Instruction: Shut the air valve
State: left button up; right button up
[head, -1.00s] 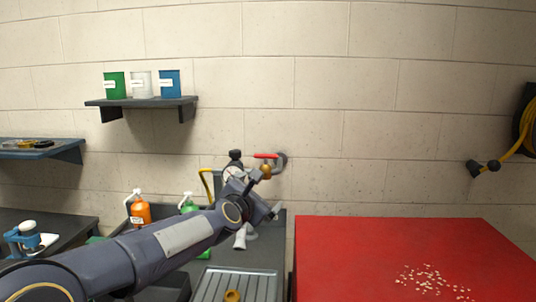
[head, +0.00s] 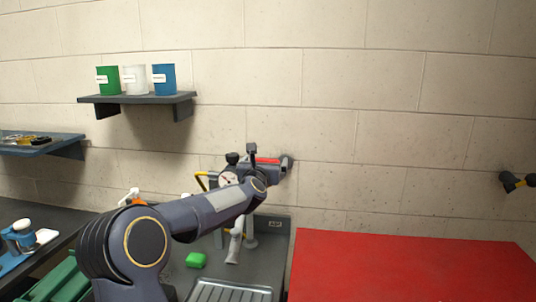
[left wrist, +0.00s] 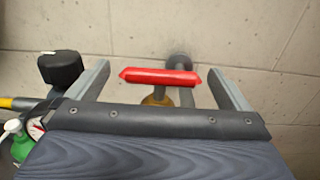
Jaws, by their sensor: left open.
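The air valve's red lever (head: 267,160) is by the wall, partly hidden behind my left gripper (head: 268,158). In the left wrist view the red lever (left wrist: 160,77) lies crosswise between the two spread fingers of my left gripper (left wrist: 160,72), with a visible gap to each finger. The brass valve body (left wrist: 158,99) shows just below the lever, mostly hidden by the gripper's palm edge. A grey pipe (left wrist: 185,92) leads from behind it to a round wall mount (left wrist: 178,60). My left gripper is open. My right gripper is not in view.
A black knob (left wrist: 61,68) sits close to the left finger, and a dial gauge (head: 229,178) is just left of my gripper. A red tabletop (head: 400,270) lies to the right. A shelf (head: 140,97) with three cans hangs upper left.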

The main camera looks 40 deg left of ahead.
aim_at(268, 160)
pick_arm(q)
jog(key=shift+p+x, duration=0.55)
jog(key=shift+x, duration=1.15)
jog(key=shift+d, duration=0.1)
jog(key=shift+c, duration=0.3)
jog(key=shift+f, duration=0.1)
jog(key=c, duration=0.8)
jog(key=shift+f+b, duration=0.1)
jog(key=shift+b, duration=0.2)
jog(key=shift+c, duration=0.2)
jog(key=m+t+h+b, duration=0.1)
jog(key=h+b, duration=0.1)
jog(key=b, duration=0.3)
jog(key=m+h+b, duration=0.2)
jog(key=h+b, duration=0.1)
jog(key=b, duration=0.2)
jog(key=shift+w+d+f+t+b, duration=0.1)
jog(key=shift+d+f+t+b, duration=0.1)
jog(key=shift+t+b, duration=0.2)
jog(key=shift+d+r+m+h, duration=0.1)
jog(key=shift+r+m+h, duration=0.15)
jog(key=shift+m+h, duration=0.65)
